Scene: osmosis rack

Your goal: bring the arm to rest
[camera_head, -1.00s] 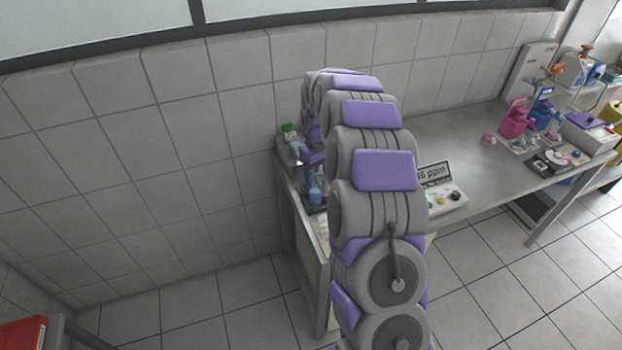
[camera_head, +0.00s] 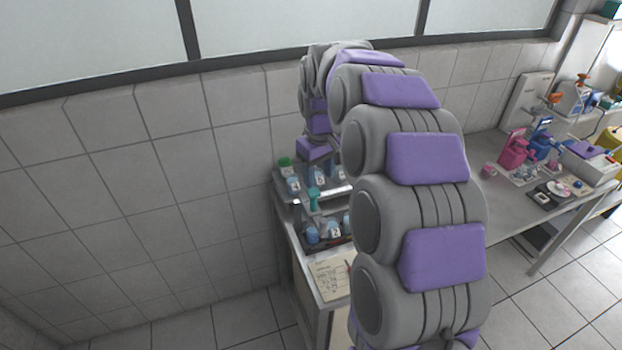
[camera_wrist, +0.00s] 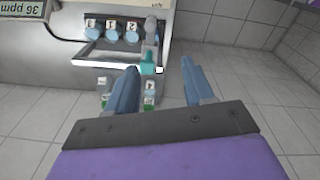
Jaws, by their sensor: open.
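My arm rises across the middle of the head view and bends down at its far end over the rack at the left end of the bench. My gripper (camera_wrist: 158,66) is open in the wrist view, with its two blue-grey fingers apart. A teal-and-grey item (camera_wrist: 148,68) shows beyond the gap between the fingers, and I see no contact with it. A teal item (camera_head: 314,195) also shows at the rack in the head view, below the arm's end. The fingers themselves are not clear in the head view.
The rack (camera_head: 335,192) holds several small blue-labelled bottles (camera_head: 312,236). A paper sheet (camera_head: 331,277) lies in front. A ppm meter (camera_wrist: 20,8) shows in the wrist view. Pink and blue apparatus (camera_head: 517,152) stands at the bench's right. Tiled wall is behind; floor at left is clear.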

